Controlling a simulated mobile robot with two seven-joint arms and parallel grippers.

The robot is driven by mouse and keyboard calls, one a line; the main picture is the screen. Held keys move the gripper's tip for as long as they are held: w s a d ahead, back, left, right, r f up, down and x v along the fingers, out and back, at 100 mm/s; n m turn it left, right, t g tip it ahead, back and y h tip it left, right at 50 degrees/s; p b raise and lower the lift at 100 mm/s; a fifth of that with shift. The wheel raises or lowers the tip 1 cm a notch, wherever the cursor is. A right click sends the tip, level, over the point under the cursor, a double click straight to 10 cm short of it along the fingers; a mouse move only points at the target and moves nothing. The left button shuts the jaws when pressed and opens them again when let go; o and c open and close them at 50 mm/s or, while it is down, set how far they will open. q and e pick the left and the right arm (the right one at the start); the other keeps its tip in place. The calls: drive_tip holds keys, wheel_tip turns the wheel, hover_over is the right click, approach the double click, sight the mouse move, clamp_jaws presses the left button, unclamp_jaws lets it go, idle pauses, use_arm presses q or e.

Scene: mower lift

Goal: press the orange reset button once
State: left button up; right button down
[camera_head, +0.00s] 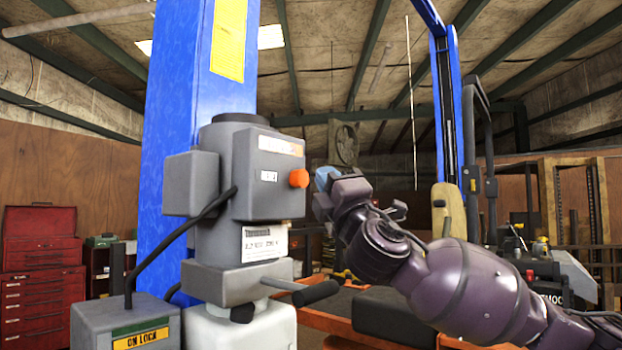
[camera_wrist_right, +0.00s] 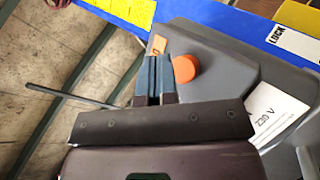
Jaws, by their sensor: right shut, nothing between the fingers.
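The orange reset button (camera_head: 299,178) sticks out from the right side of the grey control box (camera_head: 268,160) on the blue lift post. My right gripper (camera_head: 322,178) is shut and empty, just to the right of the button in the head view, with a small gap showing between them in the picture. In the right wrist view the shut blue fingertips (camera_wrist_right: 153,75) lie beside the orange button (camera_wrist_right: 185,68), partly overlapping its left edge. I cannot tell from this view whether they touch it. My left gripper is not in view.
A blue post (camera_head: 205,90) stands behind the control box. A black-gripped lever (camera_head: 315,293) juts out below the box, under my right arm. A black cable loops at the box's left. A red tool cabinet (camera_head: 40,265) stands at the far left.

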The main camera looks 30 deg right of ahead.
drive_tip(key=shift+w+a, duration=0.2)
drive_tip(key=shift+w, duration=0.4)
idle(1.0)
drive_tip(key=shift+s, duration=0.2)
drive_tip(key=shift+s+d+b, duration=0.35)
drive_tip(key=shift+s, duration=0.4)
drive_tip(key=s, duration=0.1)
drive_tip(key=s+d+b, duration=0.1)
drive_tip(key=s, duration=0.1)
drive_tip(key=s+d+b, duration=0.1)
drive_tip(key=shift+s, duration=0.3)
idle(1.0)
